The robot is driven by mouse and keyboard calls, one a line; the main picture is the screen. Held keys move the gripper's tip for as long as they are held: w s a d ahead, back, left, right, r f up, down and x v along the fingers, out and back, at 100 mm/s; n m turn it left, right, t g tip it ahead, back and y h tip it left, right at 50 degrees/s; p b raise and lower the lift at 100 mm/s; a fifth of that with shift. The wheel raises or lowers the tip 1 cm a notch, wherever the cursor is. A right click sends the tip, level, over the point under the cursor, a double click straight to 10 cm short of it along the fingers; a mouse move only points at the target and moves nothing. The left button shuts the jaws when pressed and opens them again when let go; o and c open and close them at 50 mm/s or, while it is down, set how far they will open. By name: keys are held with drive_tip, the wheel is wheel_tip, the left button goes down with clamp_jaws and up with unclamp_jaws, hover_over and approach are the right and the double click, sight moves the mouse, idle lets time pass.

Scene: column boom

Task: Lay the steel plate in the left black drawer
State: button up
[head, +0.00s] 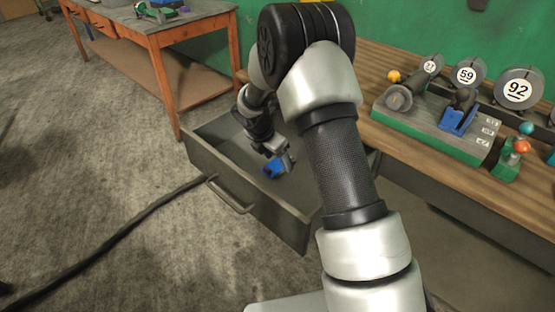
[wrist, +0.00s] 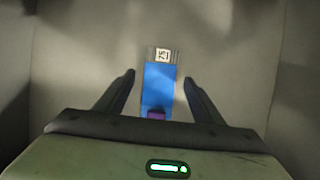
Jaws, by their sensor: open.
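The open dark drawer (head: 228,180) hangs out from the workbench. My gripper (head: 280,167) is down inside it. A flat blue piece with a grey end marked 75 (wrist: 159,88) lies on the drawer floor; I take it to be the steel plate. Its blue part (head: 272,169) also shows in the head view. In the wrist view my gripper (wrist: 158,78) is open, with one finger on each side of the blue piece and gaps between. A small purple part shows at its near end. My gripper's body may hide more of it.
The wooden bench (head: 400,140) bears a green rack (head: 430,128) with numbered discs and another blue piece (head: 458,118). A second wooden table (head: 165,28) stands at upper left. A dark cable (head: 125,235) lies on the floor. The floor before the drawer is otherwise clear.

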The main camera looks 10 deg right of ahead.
drive_tip(key=p+v, duration=0.3)
drive_tip(key=v, duration=0.9)
drive_tip(key=s+d+r+m+y, duration=0.1)
drive_tip(key=s+d+r+m, duration=0.1)
drive_tip(key=s+r+m, duration=0.5)
drive_tip(key=s+d+r+m, duration=0.3)
drive_tip(key=s+r+m, duration=0.1)
drive_tip(key=r, duration=0.5)
drive_tip(key=s+r+m+t+y, duration=0.1)
drive_tip(key=s+r+m, duration=0.1)
drive_tip(key=s+m, duration=0.5)
drive_tip(key=s+r+m+t+y, duration=0.1)
drive_tip(key=s+r+m, duration=0.1)
drive_tip(key=s+m, duration=0.5)
drive_tip(key=shift+s+r+t+y, duration=0.4)
drive_tip(key=shift+s, duration=2.55)
